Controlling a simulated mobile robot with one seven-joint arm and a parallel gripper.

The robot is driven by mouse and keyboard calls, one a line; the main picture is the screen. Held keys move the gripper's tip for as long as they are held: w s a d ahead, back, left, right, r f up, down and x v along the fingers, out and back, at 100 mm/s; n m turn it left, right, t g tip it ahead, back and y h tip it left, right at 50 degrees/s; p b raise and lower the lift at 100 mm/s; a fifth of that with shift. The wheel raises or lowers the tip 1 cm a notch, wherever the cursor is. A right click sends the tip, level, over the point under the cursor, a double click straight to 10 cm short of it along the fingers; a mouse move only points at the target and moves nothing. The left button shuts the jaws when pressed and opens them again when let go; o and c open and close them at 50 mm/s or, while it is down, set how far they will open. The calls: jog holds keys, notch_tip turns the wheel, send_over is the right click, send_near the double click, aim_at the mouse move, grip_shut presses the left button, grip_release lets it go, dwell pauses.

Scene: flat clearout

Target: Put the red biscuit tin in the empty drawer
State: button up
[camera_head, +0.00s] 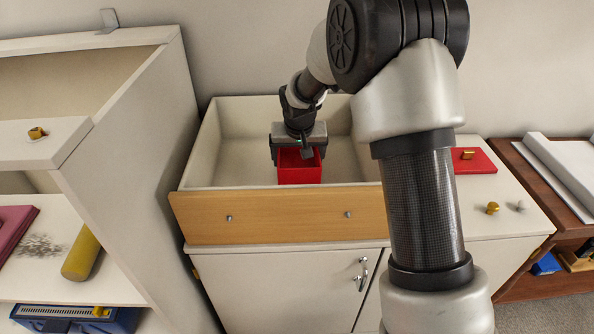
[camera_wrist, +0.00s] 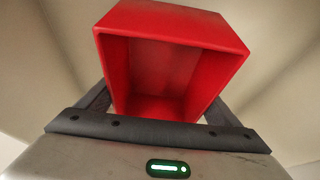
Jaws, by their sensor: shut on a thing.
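The red biscuit tin (camera_head: 302,174) is a square, open-topped red box with no lid on it. It is inside the open drawer (camera_head: 289,217), which has white inner walls and a light wooden front. In the wrist view the tin (camera_wrist: 165,72) is between the fingers, its open, empty inside facing the camera. My gripper (camera_head: 298,150) reaches down into the drawer from above and is shut on the tin. I cannot tell whether the tin touches the drawer floor. Apart from the tin, the visible drawer floor is bare.
A red lid (camera_head: 473,160) with a gold knob lies on the white top at the right, near a small gold knob (camera_head: 492,208). A white shelf unit (camera_head: 140,130) stands close at the left, with a yellow cylinder (camera_head: 82,254) on it. My arm hides the drawer's right end.

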aim_at(298, 166)
jog(key=shift+f+b, duration=0.3)
jog(key=shift+f, duration=1.55)
